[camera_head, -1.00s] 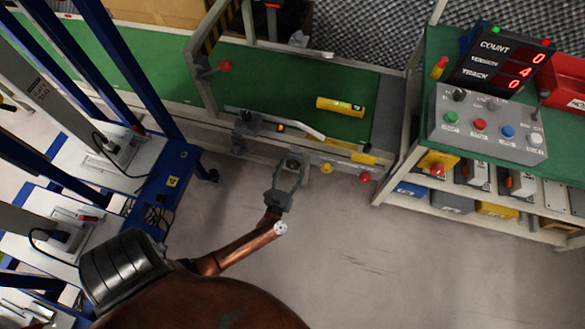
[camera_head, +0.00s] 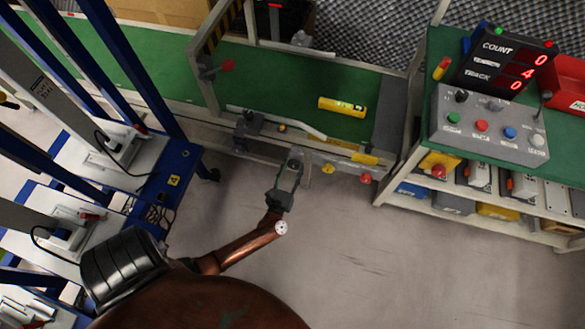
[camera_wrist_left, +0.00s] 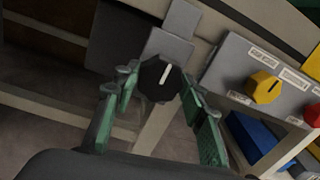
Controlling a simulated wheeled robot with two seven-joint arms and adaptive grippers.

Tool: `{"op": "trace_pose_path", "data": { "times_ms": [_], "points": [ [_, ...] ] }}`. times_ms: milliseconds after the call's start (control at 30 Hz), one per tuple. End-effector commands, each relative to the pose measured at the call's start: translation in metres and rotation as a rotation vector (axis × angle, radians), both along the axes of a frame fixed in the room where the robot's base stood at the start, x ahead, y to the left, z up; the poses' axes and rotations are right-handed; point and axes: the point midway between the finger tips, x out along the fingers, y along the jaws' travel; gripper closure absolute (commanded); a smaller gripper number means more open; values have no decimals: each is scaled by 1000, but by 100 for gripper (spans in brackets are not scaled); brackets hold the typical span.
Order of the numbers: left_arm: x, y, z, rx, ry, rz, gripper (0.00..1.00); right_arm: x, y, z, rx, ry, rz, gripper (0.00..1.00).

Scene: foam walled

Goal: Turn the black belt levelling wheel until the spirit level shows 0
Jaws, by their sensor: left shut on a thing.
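The black levelling wheel (camera_wrist_left: 160,84) is a faceted dark knob with a white line on its face, in the middle of the left wrist view. The line points up, leaning slightly right. My left gripper (camera_head: 291,170) is at the front side of the conveyor. In the left wrist view its green-padded fingers stand on either side of the wheel and are shut on it. The yellow spirit level (camera_head: 342,107) lies on the green belt (camera_head: 290,78) in the head view; its bubble is too small to read. My right gripper is not in view.
A yellow knob (camera_wrist_left: 263,87) sits on a grey panel right of the wheel. A control box (camera_head: 488,125) and a display (camera_head: 503,62) showing 0, 4 and 0 stand on the right bench. A blue-framed rack (camera_head: 170,180) stands left. The floor in front is clear.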

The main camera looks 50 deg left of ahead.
Motion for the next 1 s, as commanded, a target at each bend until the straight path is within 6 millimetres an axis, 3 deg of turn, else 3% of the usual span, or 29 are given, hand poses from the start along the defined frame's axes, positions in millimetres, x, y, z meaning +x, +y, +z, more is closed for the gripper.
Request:
{"op": "trace_pose_path", "data": {
  "times_ms": [333, 1000],
  "points": [
    [0, -1, 1, 133, 84, 0, 86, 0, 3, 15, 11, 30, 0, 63],
    [0, -2, 1, 664, 412, 0, 86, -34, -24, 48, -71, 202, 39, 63]
  ]
}}
